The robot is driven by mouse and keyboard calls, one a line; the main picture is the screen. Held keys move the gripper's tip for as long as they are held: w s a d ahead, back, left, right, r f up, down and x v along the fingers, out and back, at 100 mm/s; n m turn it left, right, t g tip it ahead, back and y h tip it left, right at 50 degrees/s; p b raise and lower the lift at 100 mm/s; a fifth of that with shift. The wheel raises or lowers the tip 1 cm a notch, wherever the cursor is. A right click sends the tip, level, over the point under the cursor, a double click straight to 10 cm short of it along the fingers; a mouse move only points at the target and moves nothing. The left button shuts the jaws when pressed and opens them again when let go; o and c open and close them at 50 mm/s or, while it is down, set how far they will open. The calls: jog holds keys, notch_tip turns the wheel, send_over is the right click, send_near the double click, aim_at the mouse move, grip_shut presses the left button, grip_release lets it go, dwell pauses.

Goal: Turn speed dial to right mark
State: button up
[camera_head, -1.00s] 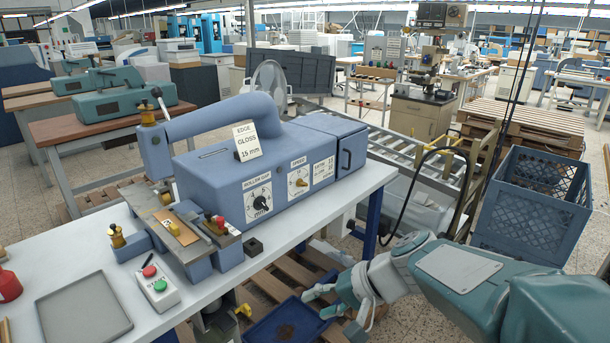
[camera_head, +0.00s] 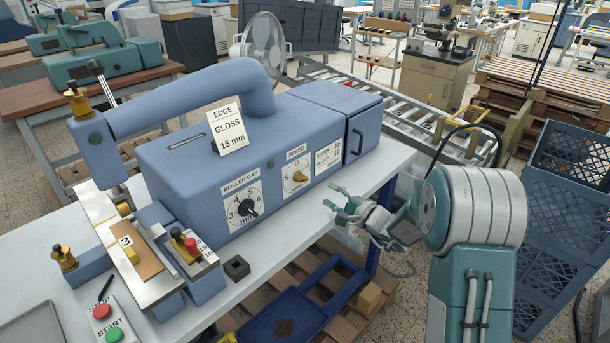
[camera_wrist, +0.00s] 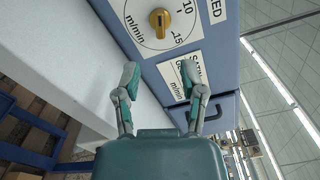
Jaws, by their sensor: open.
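The speed dial (camera_head: 297,177) is a white plate with a brass knob on the front of the blue machine (camera_head: 190,160), under a "SPEED" label. In the wrist view the brass knob (camera_wrist: 159,20) shows at the top centre, with marks 10 and 15 beside it. My gripper (camera_head: 333,197) is open and empty, to the right of the dial and a little lower, apart from it. In the wrist view its two fingers (camera_wrist: 158,78) are spread below the knob. A card with SATIN figures (camera_head: 328,155) is right of the dial.
A roller gap dial (camera_head: 243,206) with a black knob is left of the speed dial. A GLOSS 15 mm card (camera_head: 230,131) stands on the machine. The white table (camera_head: 285,222) has a narrow free strip in front. A blue crate (camera_head: 574,200) stands at right.

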aim_at(305, 181)
jog(key=x, duration=1)
jog(key=shift+s, duration=0.1)
grip_shut()
